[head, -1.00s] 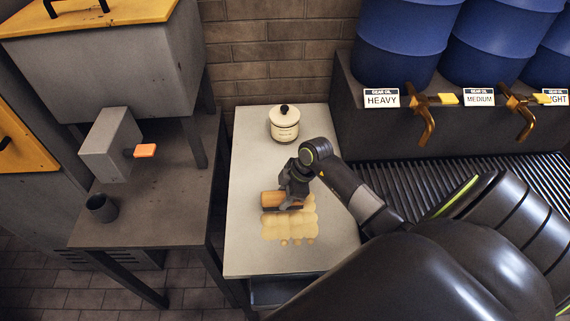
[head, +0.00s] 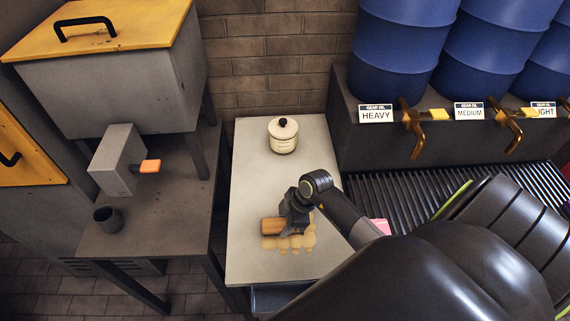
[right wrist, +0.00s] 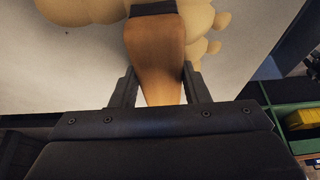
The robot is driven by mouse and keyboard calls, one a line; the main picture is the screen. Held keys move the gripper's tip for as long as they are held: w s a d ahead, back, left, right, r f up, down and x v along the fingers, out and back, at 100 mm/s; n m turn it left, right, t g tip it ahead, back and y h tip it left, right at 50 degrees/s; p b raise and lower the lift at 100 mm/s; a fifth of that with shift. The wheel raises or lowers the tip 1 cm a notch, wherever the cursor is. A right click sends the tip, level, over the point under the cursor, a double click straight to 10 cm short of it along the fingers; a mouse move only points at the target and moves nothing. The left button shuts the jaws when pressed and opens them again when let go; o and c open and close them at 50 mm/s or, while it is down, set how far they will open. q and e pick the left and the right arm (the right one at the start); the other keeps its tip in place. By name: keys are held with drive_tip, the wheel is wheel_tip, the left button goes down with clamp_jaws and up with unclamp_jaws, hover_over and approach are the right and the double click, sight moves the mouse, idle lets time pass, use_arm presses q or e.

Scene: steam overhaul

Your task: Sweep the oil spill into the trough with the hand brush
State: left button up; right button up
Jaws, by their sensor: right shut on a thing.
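My right gripper (head: 290,222) is shut on the wooden hand brush (head: 272,226), which is low over the pale bench (head: 255,190). In the right wrist view the brush's handle (right wrist: 158,60) runs between both fingers and a dark band crosses its far end. The tan oil spill (head: 296,244) lies under and in front of the brush; its rounded blobs (right wrist: 75,10) also show in the right wrist view. A blue-grey piece (head: 275,298), perhaps the trough, shows partly below the bench's near edge. My left gripper is out of view.
A lidded cream jar (head: 283,140) stands at the back of the bench. A grey side table (head: 150,220) with a dark cup (head: 107,219) is at the left. Labelled oil drums (head: 405,50) with brass taps stand back right, above a ribbed dark grate (head: 385,195).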

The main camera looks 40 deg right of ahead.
drive_tip(key=shift+s+a+r+p, duration=0.1)
drive_tip(key=shift+s+a+p, duration=0.3)
drive_tip(key=shift+s+p, duration=0.25)
drive_tip(key=shift+s+a+p, duration=0.4)
drive_tip(key=shift+s+p, duration=0.25)
drive_tip(key=shift+s, duration=0.05)
drive_tip(key=shift+s+a+r+p, duration=0.1)
drive_tip(key=shift+s+a+p, duration=0.3)
drive_tip(key=shift+s+p, duration=0.25)
drive_tip(key=shift+s+a+f+p, duration=0.15)
drive_tip(key=shift+s+a+p, duration=0.2)
drive_tip(key=shift+s, duration=0.15)
drive_tip(key=shift+s+a+p, duration=0.5)
drive_tip(key=shift+s+p, duration=0.3)
drive_tip(key=shift+s, duration=0.05)
drive_tip(key=shift+s+a+f, duration=0.15)
drive_tip(key=shift+s+a, duration=0.15)
drive_tip(key=shift+s, duration=0.25)
drive_tip(key=shift+s+a+p, duration=0.35)
drive_tip(key=shift+s+p, duration=0.3)
drive_tip(key=shift+p, duration=0.3)
drive_tip(key=shift+s+a+p, duration=0.4)
drive_tip(key=shift+s+p, duration=0.1)
drive_tip(key=shift+s, duration=0.2)
drive_tip(key=shift+s+a+p, duration=0.2)
drive_tip(key=shift+p, duration=0.3)
drive_tip(key=shift+r, duration=0.2)
